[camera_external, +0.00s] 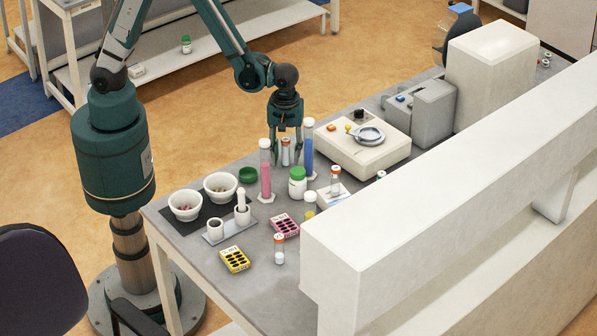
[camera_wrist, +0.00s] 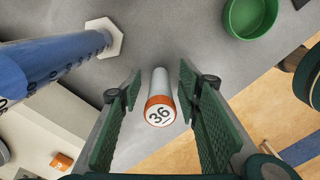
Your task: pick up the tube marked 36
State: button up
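The tube marked 36 (camera_wrist: 160,98) is a slim pale tube with an orange-banded white cap bearing the number. In the wrist view it stands between the two green finger pads of my gripper (camera_wrist: 158,90), with a gap on each side. In the external view the tube (camera_external: 286,153) shows between the fingers of my gripper (camera_external: 285,157), which points down from above. The gripper is open and not touching the tube as far as I can see.
A blue cylinder (camera_external: 308,150) and a pink cylinder (camera_external: 265,175) stand close on either side. A white bottle with green lid (camera_external: 297,185) is in front. A green dish (camera_wrist: 250,14) lies nearby. A balance (camera_external: 362,150) stands to the right.

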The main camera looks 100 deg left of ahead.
aim_at(286, 139)
dwell(0.6)
jog(key=c, duration=1)
jog(key=shift+r, duration=0.1)
jog(key=shift+r, duration=4.8)
